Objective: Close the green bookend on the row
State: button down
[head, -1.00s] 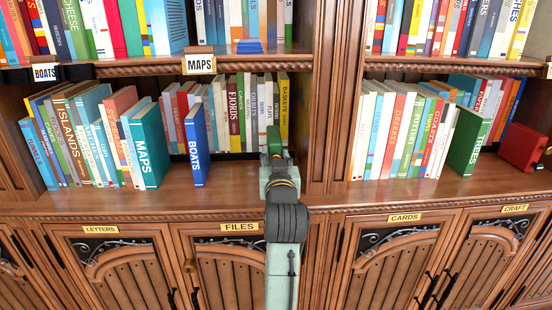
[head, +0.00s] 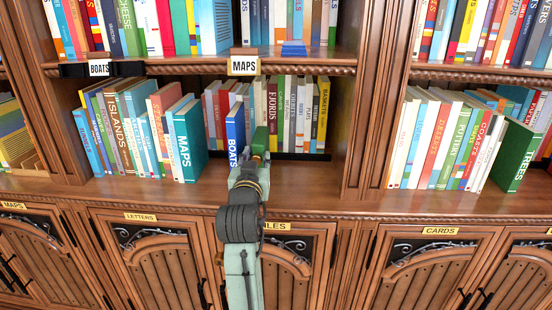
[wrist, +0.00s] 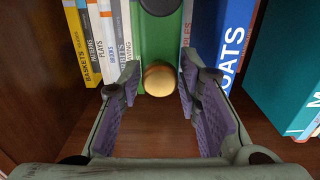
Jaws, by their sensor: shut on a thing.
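The green bookend (head: 260,140) stands on the middle shelf just right of the blue BOATS book (head: 235,132); whether they touch is hard to tell. In the wrist view the bookend (wrist: 143,42) is an upright green piece with a round gold knob (wrist: 158,80). My gripper (head: 252,160) is shut on it from the front; in the wrist view its fingertips (wrist: 158,72) lie on either side. The BOATS book (wrist: 222,38) is right of it there. The teal MAPS book (head: 190,142) ends the row at left, with a gap to BOATS. The bookend's base is hidden.
A back row of books (head: 298,110) stands behind the bookend, up to the yellow BASKETS book (head: 323,112). A wooden upright (head: 372,110) bounds the bay at right. Bare shelf (head: 310,172) lies right of my gripper. The upper shelf edge (head: 200,68) runs overhead.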

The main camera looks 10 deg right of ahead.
jog(key=c, duration=1.4)
grip_release()
jog(key=shift+o, duration=0.2)
jog(key=v, duration=1.2)
